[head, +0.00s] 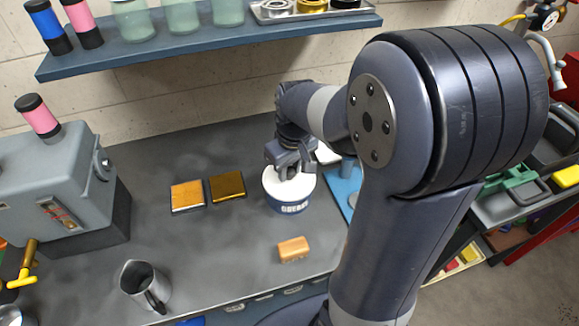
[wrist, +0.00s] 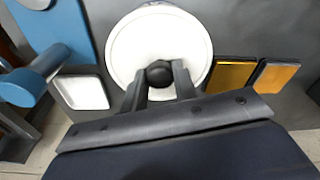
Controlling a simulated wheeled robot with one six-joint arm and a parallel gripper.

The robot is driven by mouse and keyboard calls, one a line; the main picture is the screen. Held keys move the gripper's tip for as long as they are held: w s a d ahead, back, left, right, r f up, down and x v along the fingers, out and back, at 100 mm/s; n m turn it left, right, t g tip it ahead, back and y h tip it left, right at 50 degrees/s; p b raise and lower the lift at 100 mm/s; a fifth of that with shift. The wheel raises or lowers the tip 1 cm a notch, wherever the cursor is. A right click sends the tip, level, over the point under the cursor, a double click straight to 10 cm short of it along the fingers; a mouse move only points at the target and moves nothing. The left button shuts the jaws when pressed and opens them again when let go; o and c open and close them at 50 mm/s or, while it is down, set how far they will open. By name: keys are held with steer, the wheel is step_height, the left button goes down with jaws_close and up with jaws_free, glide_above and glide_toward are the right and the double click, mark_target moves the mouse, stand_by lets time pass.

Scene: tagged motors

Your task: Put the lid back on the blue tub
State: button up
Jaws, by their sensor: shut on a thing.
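The blue tub (head: 291,207) stands upright on the grey bench, with a label on its front. A round white lid (head: 273,187) lies over the tub's top in the head view. In the wrist view the lid (wrist: 125,50) fills the upper middle and hides the tub beneath it. My gripper (head: 288,171) is above the lid. In the wrist view my gripper (wrist: 160,75) is shut on the lid's dark round knob (wrist: 160,73). Whether the lid is fully seated on the rim I cannot tell.
Two flat blocks, orange (head: 187,195) and gold (head: 227,186), lie left of the tub. A tan block (head: 293,249) lies in front. A metal jug (head: 146,286) and a grey machine (head: 50,185) are at left. A blue board (head: 343,189) lies close right. A shelf (head: 200,39) hangs behind.

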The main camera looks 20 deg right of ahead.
steer(key=shift+f, duration=0.1)
stand_by(0.7)
steer(key=o, duration=1.5)
steer(key=shift+r+p, duration=2.95)
steer(key=shift+r, duration=0.6)
jaws_close()
